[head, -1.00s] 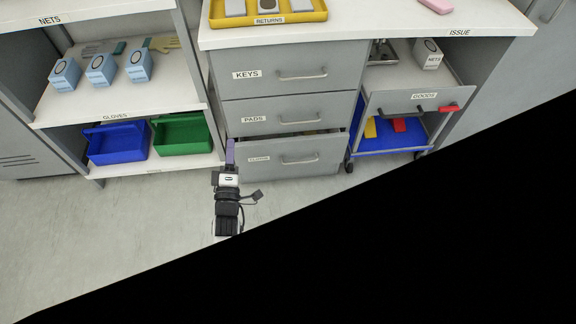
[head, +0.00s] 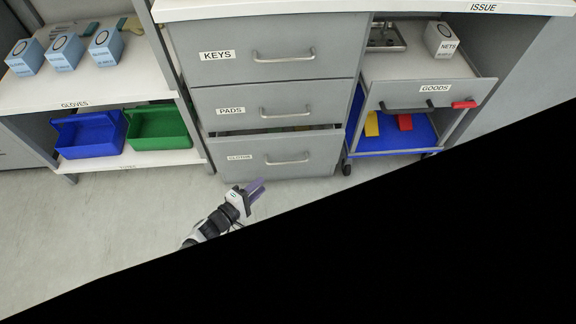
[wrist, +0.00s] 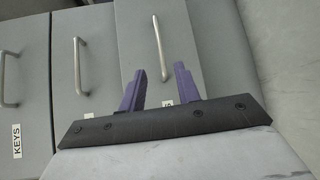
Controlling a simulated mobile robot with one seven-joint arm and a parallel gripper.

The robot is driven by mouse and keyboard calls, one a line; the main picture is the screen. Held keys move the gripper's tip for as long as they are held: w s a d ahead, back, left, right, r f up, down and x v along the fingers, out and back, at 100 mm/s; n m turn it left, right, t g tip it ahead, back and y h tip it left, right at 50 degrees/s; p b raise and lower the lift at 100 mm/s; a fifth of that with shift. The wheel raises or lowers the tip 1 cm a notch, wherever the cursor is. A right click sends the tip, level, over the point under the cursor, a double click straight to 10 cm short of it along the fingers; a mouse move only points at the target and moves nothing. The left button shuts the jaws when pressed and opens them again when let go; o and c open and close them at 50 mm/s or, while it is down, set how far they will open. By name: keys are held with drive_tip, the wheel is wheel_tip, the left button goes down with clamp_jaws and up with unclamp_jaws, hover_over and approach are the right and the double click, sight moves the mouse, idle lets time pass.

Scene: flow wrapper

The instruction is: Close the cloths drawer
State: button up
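The cloths drawer (head: 270,158) is the lowest grey drawer of the cabinet. It stands partly open, with a dark gap above its front and some contents just visible inside. Its bar handle (head: 275,160) is horizontal in the head view. In the wrist view the same drawer front (wrist: 187,40) fills the middle, with its handle (wrist: 160,50) ahead of my fingers. My gripper (wrist: 155,85) has two purple fingers spread apart with nothing between them. In the head view my gripper (head: 256,188) is low in front of the drawer, apart from the handle.
The pads drawer (head: 310,110) and keys drawer (head: 340,50) above look shut. A cart with a goods drawer (head: 455,94) stands at right. At left, a shelf holds a blue bin (head: 90,135) and a green bin (head: 160,130). The floor (head: 120,210) in front is clear.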

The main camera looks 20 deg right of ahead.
drive_tip(key=b+x, duration=0.1)
drive_tip(key=x, duration=1.2)
drive_tip(key=shift+d+b, duration=0.15)
drive_tip(key=shift+b, duration=0.25)
drive_tip(key=shift+w+r, duration=0.1)
drive_tip(key=shift+c, duration=0.4)
clamp_jaws()
